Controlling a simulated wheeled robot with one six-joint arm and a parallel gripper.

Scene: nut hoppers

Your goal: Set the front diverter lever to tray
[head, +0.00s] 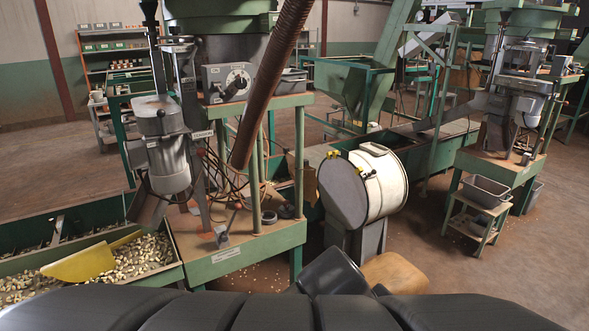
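The front machine's green stand (250,240) is at the left centre. A small lever-like part (223,234) with a reddish base stands on its front edge. I cannot tell for sure that it is the diverter lever, or read its setting. A metal chute (147,207) slopes down from the grey cylinder (170,165) towards a green bin (150,283) of pale nuts. My gripper is not in view; only dark parts, likely my own body, fill the bottom edge.
A yellow plate (80,265) lies over the nuts. A pale drum (380,183) on a grey pedestal stands right of the stand. A tan seat-like thing (395,274) is close in front. Grey tubs (486,190) stand at the right. The floor (420,240) between is open.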

